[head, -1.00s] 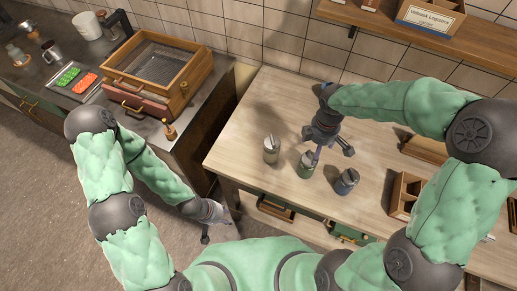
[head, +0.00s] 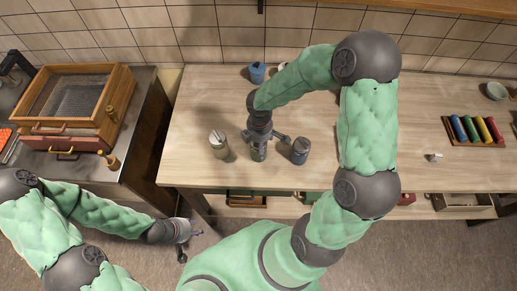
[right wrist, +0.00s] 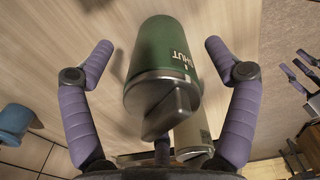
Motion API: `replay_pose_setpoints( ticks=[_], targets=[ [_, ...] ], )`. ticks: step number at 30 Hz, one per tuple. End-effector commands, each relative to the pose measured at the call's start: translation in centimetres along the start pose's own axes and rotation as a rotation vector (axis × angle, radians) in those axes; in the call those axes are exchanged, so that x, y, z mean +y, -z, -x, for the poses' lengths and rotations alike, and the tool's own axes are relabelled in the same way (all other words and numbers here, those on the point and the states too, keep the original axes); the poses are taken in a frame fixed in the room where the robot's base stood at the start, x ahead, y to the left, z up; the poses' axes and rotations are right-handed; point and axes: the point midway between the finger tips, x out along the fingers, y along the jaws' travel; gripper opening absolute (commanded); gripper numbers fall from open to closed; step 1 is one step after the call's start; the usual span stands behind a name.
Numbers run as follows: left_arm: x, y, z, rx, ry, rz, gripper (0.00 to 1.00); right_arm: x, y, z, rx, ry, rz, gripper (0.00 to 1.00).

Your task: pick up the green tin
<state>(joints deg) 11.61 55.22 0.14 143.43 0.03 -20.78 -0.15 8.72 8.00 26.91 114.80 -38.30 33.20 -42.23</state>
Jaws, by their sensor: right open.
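The green tin (head: 258,153) stands on the wooden table between a pale cream tin (head: 218,146) and a dark blue tin (head: 300,152). My right gripper (head: 262,137) is right over it and partly hides it. In the right wrist view, the green tin (right wrist: 162,55), with its grey lid and knob, lies between the two spread purple fingers (right wrist: 159,46), with a gap on each side. The cream tin (right wrist: 193,138) shows behind it. My left gripper (head: 186,234) is low, beyond the table's front left corner; its fingers are too small to read.
A blue cup (head: 257,72) stands at the table's back. A rack of coloured rollers (head: 476,130) and a bowl (head: 497,91) are at the right. A wooden-framed box (head: 72,100) sits on the left counter.

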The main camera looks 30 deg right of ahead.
Motion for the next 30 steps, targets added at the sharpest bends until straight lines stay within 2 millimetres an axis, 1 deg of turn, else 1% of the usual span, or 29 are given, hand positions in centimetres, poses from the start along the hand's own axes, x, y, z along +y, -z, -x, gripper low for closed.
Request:
replay_pose_setpoints(
  ticks=[1,3,11,12,14,15,17,18,30],
  targets=[
    [-0.07,0.01,-0.20,0.000,0.000,0.000,0.40,-0.01,-0.02,-0.62,0.000,0.001,-0.001,0.87],
    [-0.09,0.01,-0.25,0.000,0.000,0.000,0.40,0.02,0.00,-0.98,0.000,0.000,-0.001,0.87],
    [-0.08,0.01,-0.21,0.000,0.000,0.000,0.40,0.05,0.01,-1.04,0.001,-0.001,-0.001,0.87],
    [-0.08,0.01,-0.21,0.000,0.000,0.000,0.40,0.05,0.02,-1.04,0.001,-0.001,-0.001,0.76],
    [-0.08,0.01,-0.21,0.000,0.000,0.000,0.40,0.05,0.02,-1.03,0.001,-0.001,-0.001,0.59],
    [-0.08,0.01,-0.21,0.000,0.000,0.000,0.40,0.05,0.02,-1.03,0.001,-0.001,-0.001,0.48],
    [-0.08,0.01,-0.21,0.000,0.000,0.000,0.40,0.04,0.02,-1.03,0.001,-0.001,-0.001,0.31],
    [-0.08,0.01,-0.21,0.000,0.000,0.000,0.40,0.03,0.01,-1.03,0.001,-0.001,-0.001,0.20],
    [-0.07,0.01,-0.19,0.000,0.000,0.000,0.40,0.01,0.00,-0.93,0.000,0.000,0.000,0.18]
  ],
)
